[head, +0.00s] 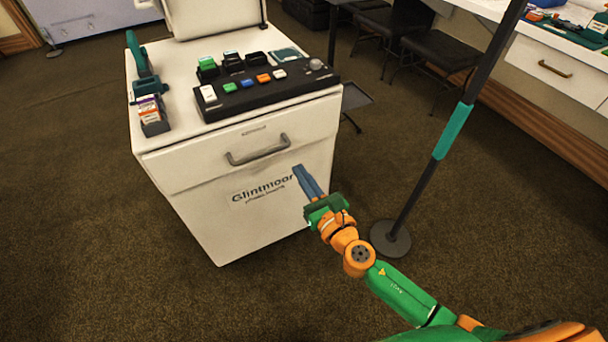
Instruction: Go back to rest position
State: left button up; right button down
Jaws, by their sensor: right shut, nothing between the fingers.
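My right gripper (308,182) is in front of the white cabinet (190,205), at the right part of its front face, below the drawer handle (258,150). Its blue fingers are together with nothing between them. They overlap the end of the printed "Glintmoor" lettering; I cannot tell whether they touch the panel. My right arm comes in from the lower right. My left gripper is not in view.
A black button panel (270,98) and a teal tool (138,55) are on the cabinet top. A black pole on a round base (390,239) stands close right of my right gripper. Dark chairs (440,52) and a desk (556,68) are behind. Carpet at left is clear.

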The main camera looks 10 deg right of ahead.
jog(key=s+d+f+m+g+h, duration=0.1)
jog(key=s+d+f+m+g, duration=0.25)
jog(key=f+m, duration=0.4)
jog(key=s+d+f+m+g+h, duration=0.25)
jog(key=s+f+m, duration=0.25)
jog(key=f, duration=0.6)
jog(key=s+d+f+m+g+h, duration=0.1)
jog(key=s+d+f+m+g, duration=0.25)
jog(key=f+m, duration=0.45)
jog(key=s+d+f+m+g, duration=0.1)
jog(key=s+f+m+g, duration=0.2)
jog(key=s+f+m, duration=0.7)
jog(key=s+f+m+g, duration=0.1)
jog(key=s+m+g, duration=0.15)
jog(key=s, duration=0.55)
jog(key=s+f+m+g, duration=0.1)
jog(key=s+f+m, duration=0.15)
jog(key=s, duration=0.65)
notch_tip(320, 180, up, 20)
jog(key=m+p, duration=0.1)
jog(key=p, duration=1.7)
jog(key=shift+w+a+f+p, duration=0.15)
jog(key=shift+w+a+p, duration=0.1)
jog(key=shift+w+p, duration=0.15)
